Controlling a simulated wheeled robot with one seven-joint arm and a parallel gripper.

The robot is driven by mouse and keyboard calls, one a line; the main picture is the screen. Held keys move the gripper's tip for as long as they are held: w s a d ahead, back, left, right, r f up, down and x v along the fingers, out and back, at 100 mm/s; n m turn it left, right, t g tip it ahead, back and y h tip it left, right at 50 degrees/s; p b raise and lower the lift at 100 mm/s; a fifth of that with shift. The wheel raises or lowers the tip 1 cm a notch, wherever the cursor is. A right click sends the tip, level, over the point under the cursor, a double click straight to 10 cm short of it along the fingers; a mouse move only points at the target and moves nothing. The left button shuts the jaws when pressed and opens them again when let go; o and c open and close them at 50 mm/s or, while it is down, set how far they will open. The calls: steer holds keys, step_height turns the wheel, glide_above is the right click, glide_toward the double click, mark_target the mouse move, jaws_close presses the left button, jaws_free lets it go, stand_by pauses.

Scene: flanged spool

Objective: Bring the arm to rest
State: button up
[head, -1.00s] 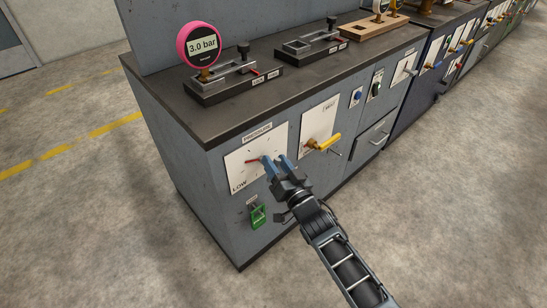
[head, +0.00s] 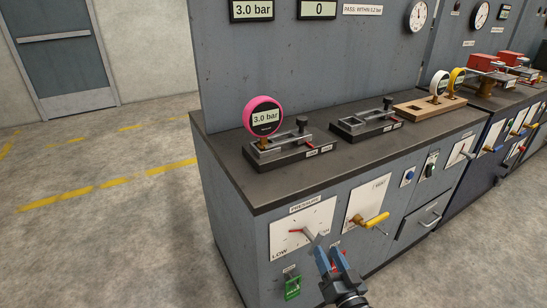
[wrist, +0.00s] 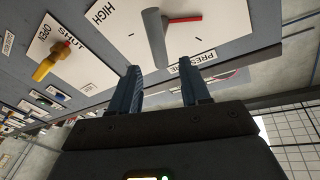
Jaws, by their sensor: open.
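My gripper (head: 328,251) is open and empty in front of the pressure panel (head: 290,245) on the grey cabinet. In the wrist view its two blue fingers (wrist: 160,70) are spread apart. The grey pressure knob (wrist: 153,38) with its red pointer (wrist: 184,18) lies just beyond the fingertips, apparently clear of them. In the head view the knob (head: 309,236) is just up and left of the fingers. The rest of my arm is mostly cut off by the lower frame edge.
A yellow vent handle (head: 375,220) sticks out right of my gripper. A green switch (head: 292,286) is below the panel. On the bench top (head: 225,165), a pink gauge (head: 264,116) reading 3.0 bar stands on a fixture. The floor (head: 100,240) at left is clear.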

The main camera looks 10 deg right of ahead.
steer(key=s+a+r+g+h, duration=0.1)
steer(key=s+a+r, duration=0.15)
steer(key=s, duration=1.15)
steer(key=s+a+r+g+h, duration=0.1)
steer(key=s+a, duration=0.2)
steer(key=s, duration=1)
steer(key=s+d+r+n+g, duration=0.2)
steer(key=s+d+r+n, duration=0.2)
steer(key=s+r, duration=1)
steer(key=shift+s+d+r+y, duration=0.15)
steer(key=shift+s+r+y, duration=0.2)
steer(key=shift+s, duration=0.9)
